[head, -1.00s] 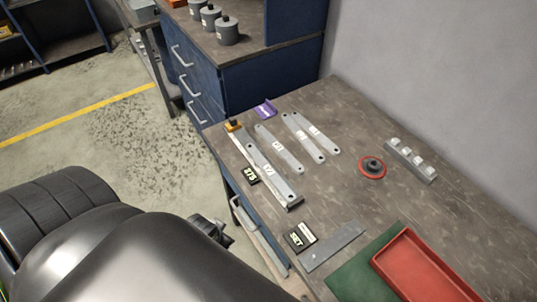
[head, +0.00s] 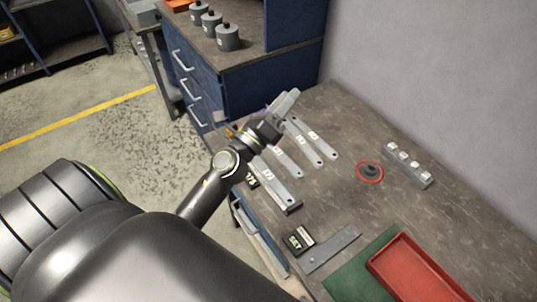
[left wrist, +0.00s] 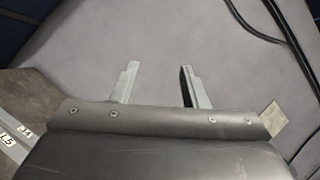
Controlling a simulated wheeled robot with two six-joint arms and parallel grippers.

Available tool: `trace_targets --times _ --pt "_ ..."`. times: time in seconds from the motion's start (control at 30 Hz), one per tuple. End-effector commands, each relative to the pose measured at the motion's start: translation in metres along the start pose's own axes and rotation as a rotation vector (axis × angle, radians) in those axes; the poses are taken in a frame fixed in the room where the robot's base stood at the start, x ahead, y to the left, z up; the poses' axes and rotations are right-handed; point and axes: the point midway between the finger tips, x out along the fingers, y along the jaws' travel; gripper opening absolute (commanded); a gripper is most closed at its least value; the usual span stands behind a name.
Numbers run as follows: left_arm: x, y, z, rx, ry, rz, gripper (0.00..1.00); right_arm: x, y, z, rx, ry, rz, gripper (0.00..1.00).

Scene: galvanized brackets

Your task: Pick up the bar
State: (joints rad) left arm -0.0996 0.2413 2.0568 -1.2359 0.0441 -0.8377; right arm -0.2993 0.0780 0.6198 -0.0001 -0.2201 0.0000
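Several flat grey bars with small white labels lie side by side on the workbench. In the head view, one bar (head: 277,187) lies in a dark fixture nearest the front edge, another bar (head: 290,165) lies beside it, and a pair of bars (head: 321,146) lies further back. My left gripper (head: 288,100) is above the far end of the bars and partly hides them. In the left wrist view my left gripper (left wrist: 158,68) has its two fingers apart with nothing between them. Labelled bars (left wrist: 14,132) show at that view's left edge. My right gripper is not in view.
A red-rimmed disc (head: 369,172) and a block with several pale knobs (head: 408,165) sit to the right. A flat steel plate (head: 332,247), black tags (head: 297,241) and a red tray (head: 420,270) on a green mat (head: 345,281) are nearer. A blue cabinet (head: 250,90) stands behind.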

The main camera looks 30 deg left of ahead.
Motion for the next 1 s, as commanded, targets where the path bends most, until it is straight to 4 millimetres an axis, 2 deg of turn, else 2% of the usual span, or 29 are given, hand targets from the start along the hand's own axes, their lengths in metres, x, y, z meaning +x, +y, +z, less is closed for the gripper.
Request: trace_targets --times 0.03,0.13,0.27,0.4,0.53,0.67,0.8,0.9,1.0 --pt "0.011 -0.009 -0.013 0.125 0.067 -0.073 0.4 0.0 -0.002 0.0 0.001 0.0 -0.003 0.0" --pt "0.023 -0.02 -0.046 0.39 0.216 -0.219 0.4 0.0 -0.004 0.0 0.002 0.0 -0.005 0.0" --pt "0.028 -0.018 -0.091 0.725 0.426 -0.399 0.4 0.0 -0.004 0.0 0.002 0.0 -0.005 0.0" --pt "0.023 0.006 -0.132 1.053 0.677 -0.583 0.4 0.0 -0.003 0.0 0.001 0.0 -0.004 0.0" --pt "0.011 0.045 -0.153 1.314 0.943 -0.744 0.4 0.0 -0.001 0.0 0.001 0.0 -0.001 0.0" --pt "-0.006 0.089 -0.153 1.509 1.244 -0.894 0.4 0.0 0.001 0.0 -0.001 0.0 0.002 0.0" --pt "-0.026 0.13 -0.132 1.612 1.58 -1.028 0.4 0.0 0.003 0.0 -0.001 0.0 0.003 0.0" --pt "-0.038 0.148 -0.11 1.622 1.785 -1.096 0.4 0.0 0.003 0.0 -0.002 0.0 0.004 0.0" --pt "-0.046 0.158 -0.092 1.6 1.939 -1.138 0.4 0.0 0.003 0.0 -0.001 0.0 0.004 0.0"
